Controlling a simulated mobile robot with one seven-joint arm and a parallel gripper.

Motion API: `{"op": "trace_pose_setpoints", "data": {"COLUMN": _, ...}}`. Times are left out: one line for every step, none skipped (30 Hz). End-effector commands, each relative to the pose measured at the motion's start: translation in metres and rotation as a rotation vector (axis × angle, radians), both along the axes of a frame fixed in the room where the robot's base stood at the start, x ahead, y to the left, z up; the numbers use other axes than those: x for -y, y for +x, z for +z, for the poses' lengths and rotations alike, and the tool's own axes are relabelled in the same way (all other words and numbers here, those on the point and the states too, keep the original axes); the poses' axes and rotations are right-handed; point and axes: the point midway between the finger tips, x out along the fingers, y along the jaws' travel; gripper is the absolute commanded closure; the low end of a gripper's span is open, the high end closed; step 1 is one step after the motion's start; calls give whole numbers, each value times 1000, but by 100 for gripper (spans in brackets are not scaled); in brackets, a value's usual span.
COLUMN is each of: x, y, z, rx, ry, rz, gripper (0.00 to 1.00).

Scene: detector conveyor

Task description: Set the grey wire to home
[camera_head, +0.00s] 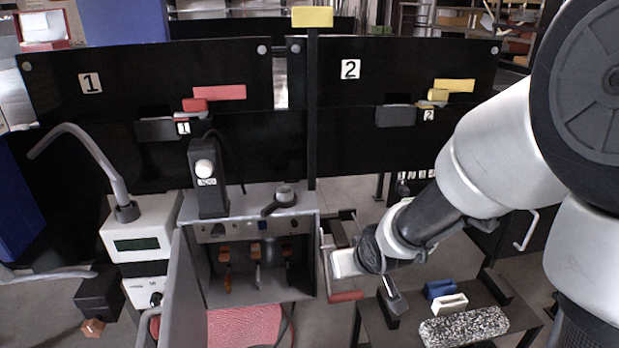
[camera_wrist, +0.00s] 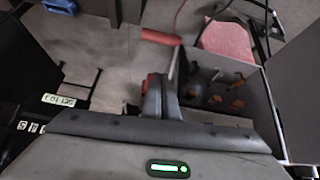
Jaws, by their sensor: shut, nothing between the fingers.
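In the head view an open grey box (camera_head: 248,299) holds three wires or plugs with orange-brown ends. The middle one looks grey (camera_head: 256,266) and hangs upright in the box; the left one is orange-brown and the right one darker. The wires also show in the wrist view inside the box at the right (camera_wrist: 214,98). My gripper (camera_wrist: 160,80) is shut and empty in the wrist view, outside the box and beside its wall. In the head view my wrist is right of the box; its fingertips cannot be made out.
A red handle (camera_head: 346,296) juts from the box's right side, near my gripper; it also shows in the wrist view (camera_wrist: 160,37). A bench with a speckled block (camera_head: 463,326) stands at the right. Black panels (camera_head: 150,90) stand behind. A pink mat (camera_head: 243,326) lies in front.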

Motion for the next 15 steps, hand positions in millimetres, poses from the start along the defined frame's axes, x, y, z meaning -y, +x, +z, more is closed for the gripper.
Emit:
{"op": "trace_pose_setpoints", "data": {"x": -12, "y": 3, "z": -17, "rx": -7, "ry": 25, "rz": 23, "gripper": 100}}
{"op": "trace_pose_setpoints", "data": {"x": -19, "y": 6, "z": -25, "rx": -4, "ry": 43, "rz": 36, "gripper": 100}}
{"op": "trace_pose_setpoints", "data": {"x": -29, "y": 8, "z": -35, "rx": 1, "ry": 67, "rz": 53, "gripper": 100}}
{"op": "trace_pose_setpoints", "data": {"x": -37, "y": 10, "z": -43, "rx": 4, "ry": 87, "rz": 65, "gripper": 100}}
{"op": "trace_pose_setpoints", "data": {"x": -44, "y": 11, "z": -51, "rx": 6, "ry": 107, "rz": 76, "gripper": 100}}
{"op": "trace_pose_setpoints", "data": {"x": -54, "y": 12, "z": -61, "rx": 8, "ry": 136, "rz": 91, "gripper": 100}}
{"op": "trace_pose_setpoints", "data": {"x": -62, "y": 12, "z": -68, "rx": 10, "ry": 160, "rz": 100, "gripper": 100}}
{"op": "trace_pose_setpoints", "data": {"x": -70, "y": 12, "z": -75, "rx": 14, "ry": 184, "rz": 110, "gripper": 100}}
{"op": "trace_pose_setpoints", "data": {"x": -81, "y": 12, "z": -84, "rx": 17, "ry": 217, "rz": 123, "gripper": 100}}
{"op": "trace_pose_setpoints", "data": {"x": -89, "y": 11, "z": -90, "rx": 20, "ry": 243, "rz": 129, "gripper": 100}}
{"op": "trace_pose_setpoints", "data": {"x": -97, "y": 10, "z": -96, "rx": 21, "ry": 270, "rz": 136, "gripper": 100}}
{"op": "trace_pose_setpoints", "data": {"x": -108, "y": 8, "z": -104, "rx": 24, "ry": 309, "rz": 144, "gripper": 100}}
{"op": "trace_pose_setpoints", "data": {"x": -116, "y": 7, "z": -110, "rx": 26, "ry": 338, "rz": 148, "gripper": 100}}
{"op": "trace_pose_setpoints", "data": {"x": -124, "y": 5, "z": -115, "rx": 28, "ry": 367, "rz": 151, "gripper": 100}}
{"op": "trace_pose_setpoints", "data": {"x": -134, "y": 2, "z": -121, "rx": 31, "ry": 406, "rz": 155, "gripper": 100}}
